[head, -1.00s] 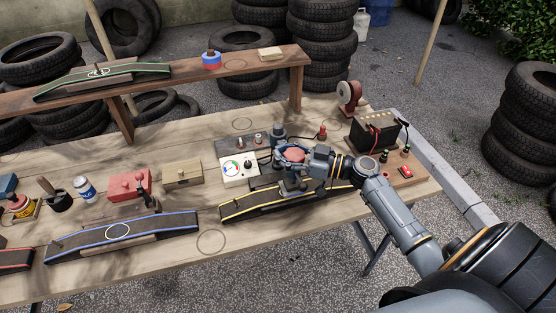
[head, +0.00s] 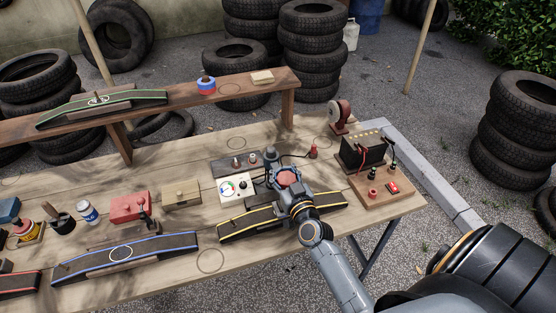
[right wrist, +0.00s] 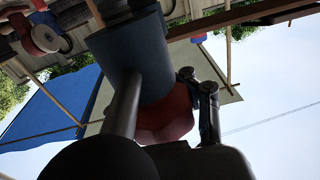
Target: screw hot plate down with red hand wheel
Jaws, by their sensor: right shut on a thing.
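The red hand wheel (head: 288,178) stands above the yellow-edged black ramp on the workbench. My right gripper (head: 290,184) is shut on it from above the front side, with the arm coming from the lower right. In the right wrist view the wheel's red rim (right wrist: 168,120) shows between the gripper's dark fingers (right wrist: 165,128). The hot plate under the wheel is hidden by the gripper and wrist, so I cannot tell whether it touches anything. My left gripper is not in view.
A white control box with a dial (head: 235,188) stands just left of the wheel. A black battery (head: 362,150) and a wooden board with a red switch (head: 392,187) are at the right. The yellow-edged ramp (head: 245,222) lies in front.

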